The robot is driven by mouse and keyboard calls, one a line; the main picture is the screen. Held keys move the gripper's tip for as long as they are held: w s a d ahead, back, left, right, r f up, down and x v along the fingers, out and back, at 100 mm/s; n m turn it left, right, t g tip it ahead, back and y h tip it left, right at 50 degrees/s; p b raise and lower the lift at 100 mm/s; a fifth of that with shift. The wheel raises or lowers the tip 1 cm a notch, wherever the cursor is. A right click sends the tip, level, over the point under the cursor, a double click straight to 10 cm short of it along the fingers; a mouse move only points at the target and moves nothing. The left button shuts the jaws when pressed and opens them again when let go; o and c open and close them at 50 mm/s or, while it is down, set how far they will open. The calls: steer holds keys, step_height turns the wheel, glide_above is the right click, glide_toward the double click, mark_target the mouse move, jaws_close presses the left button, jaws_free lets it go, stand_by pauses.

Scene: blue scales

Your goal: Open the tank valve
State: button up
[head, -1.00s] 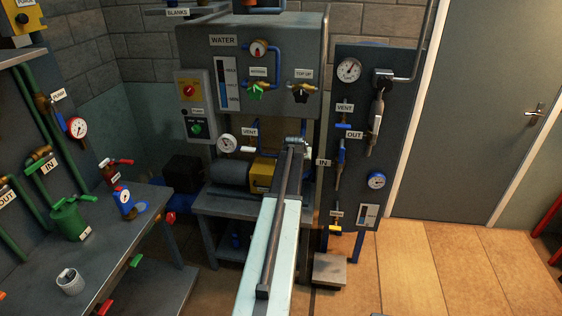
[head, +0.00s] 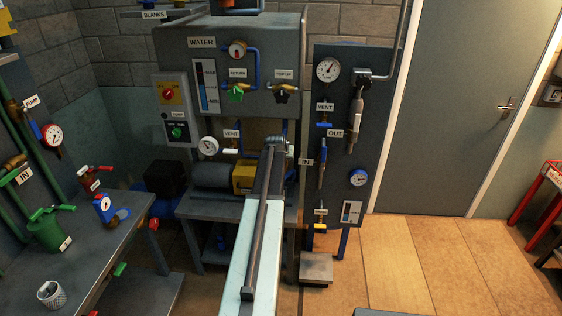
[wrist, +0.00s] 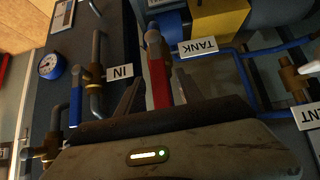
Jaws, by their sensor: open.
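The tank valve shows in the wrist view as a red lever (wrist: 158,72) on a grey pipe, beside a white TANK label (wrist: 203,46). My gripper (wrist: 157,88) is open, with one dark finger on each side of the red lever. I cannot tell whether either finger touches it. The lever's near end is hidden behind the gripper body. In the head view my arm reaches to the pipework below the water panel (head: 266,98) and hides the red lever and the fingers.
A blue lever (wrist: 76,97) by the IN label (wrist: 120,72) is left of my gripper in the wrist view. A yellow block (wrist: 220,18) and blue pipes lie close by. The bench (head: 110,262) stands left; the floor (head: 420,262) right of the gauge board is mostly clear.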

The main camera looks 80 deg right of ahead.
steer(key=p+v, duration=0.5)
steer(key=v, duration=0.2)
steer(key=shift+a+r, duration=0.3)
steer(key=shift+r, duration=0.05)
